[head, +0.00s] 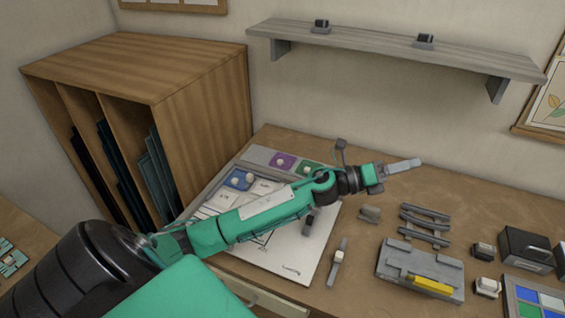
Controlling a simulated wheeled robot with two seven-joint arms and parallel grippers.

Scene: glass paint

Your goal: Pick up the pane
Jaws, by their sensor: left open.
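My left arm reaches across the worktable from the lower left. Its gripper (396,169) is above the back middle of the table, pointing right, with a pale grey finger showing. Nothing shows held in it. Several dark blue-green panes (157,172) stand on edge in the slots of a wooden rack (200,105) at the left, well away from the gripper. A white sheet with line drawings (288,258) lies on the table, partly hidden by my arm. I cannot tell whether a clear pane lies on it. My right gripper is not in view.
A grey wall shelf (375,48) hangs above. On the table (480,200) are coloured pads with pale knobs (283,161), a grey block with a yellow bar (430,285), grey slatted pieces (425,224), a black box (525,250) and a coloured-square palette (535,300). The back right is clear.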

